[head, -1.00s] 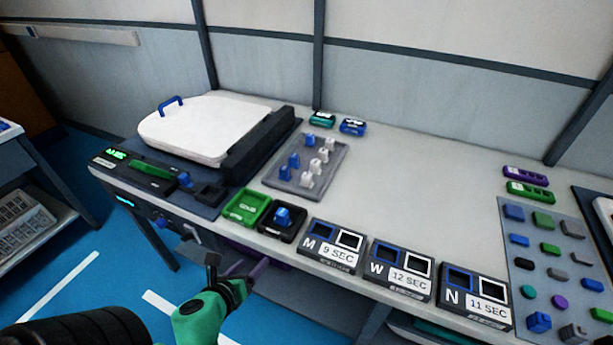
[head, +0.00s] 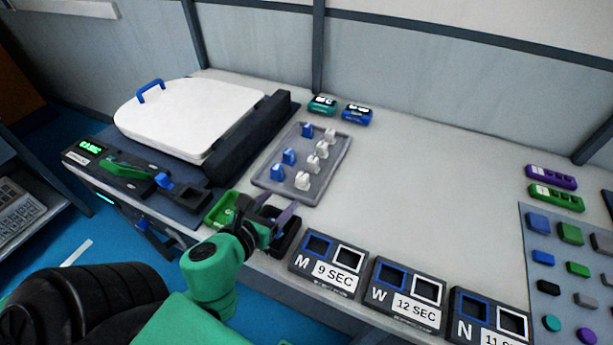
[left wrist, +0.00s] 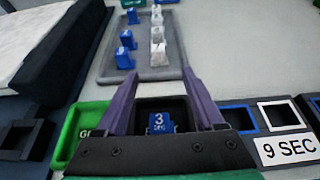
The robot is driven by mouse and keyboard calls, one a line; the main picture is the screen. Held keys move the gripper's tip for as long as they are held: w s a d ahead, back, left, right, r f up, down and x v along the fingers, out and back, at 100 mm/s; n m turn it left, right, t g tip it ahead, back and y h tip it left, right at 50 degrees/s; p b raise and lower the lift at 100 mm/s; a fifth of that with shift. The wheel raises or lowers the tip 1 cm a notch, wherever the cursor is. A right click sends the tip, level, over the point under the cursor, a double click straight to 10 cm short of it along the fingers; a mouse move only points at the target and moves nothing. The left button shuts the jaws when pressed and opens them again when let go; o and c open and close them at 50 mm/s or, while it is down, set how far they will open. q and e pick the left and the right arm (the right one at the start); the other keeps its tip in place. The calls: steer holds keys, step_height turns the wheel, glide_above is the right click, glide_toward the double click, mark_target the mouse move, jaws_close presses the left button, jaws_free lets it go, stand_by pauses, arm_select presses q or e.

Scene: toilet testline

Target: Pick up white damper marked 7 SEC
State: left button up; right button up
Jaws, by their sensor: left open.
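Several white dampers (head: 312,162) stand in a column on the grey tray (head: 322,190), beside a column of blue dampers (head: 289,156). The white dampers also show in the left wrist view (left wrist: 158,54); their markings are too small to read, so I cannot tell which is 7 SEC. My left gripper (head: 275,205) is open, over the black bin at the table's front edge, short of the grey tray. In the left wrist view its purple fingers (left wrist: 162,75) point toward the tray. A blue damper marked 3 SEC (left wrist: 161,123) sits in the black bin (left wrist: 150,103) below the fingers.
A green bin (head: 220,208) lies left of the black bin. Holders marked 9 SEC (head: 333,275), 12 SEC (head: 408,306) and 11 SEC line the front edge. The toilet lid fixture (head: 185,120) stands left of the tray.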

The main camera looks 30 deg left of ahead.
arm_select(q)
steer(key=b, duration=0.3)
glide_toward(300, 180)
steer(key=shift+x, duration=1.15)
steer(key=x, duration=0.7)
steer(key=shift+f, duration=0.15)
steer(key=shift+s, duration=0.1)
steer(key=c, duration=0.8)
jaws_close()
arm_select(e)
steer(key=f, duration=0.1)
steer(key=s+f, duration=0.1)
steer(key=f, duration=0.1)
steer(key=shift+s+d+f, duration=0.1)
steer(key=shift+s+f, duration=0.25)
steer(key=shift+f, duration=0.05)
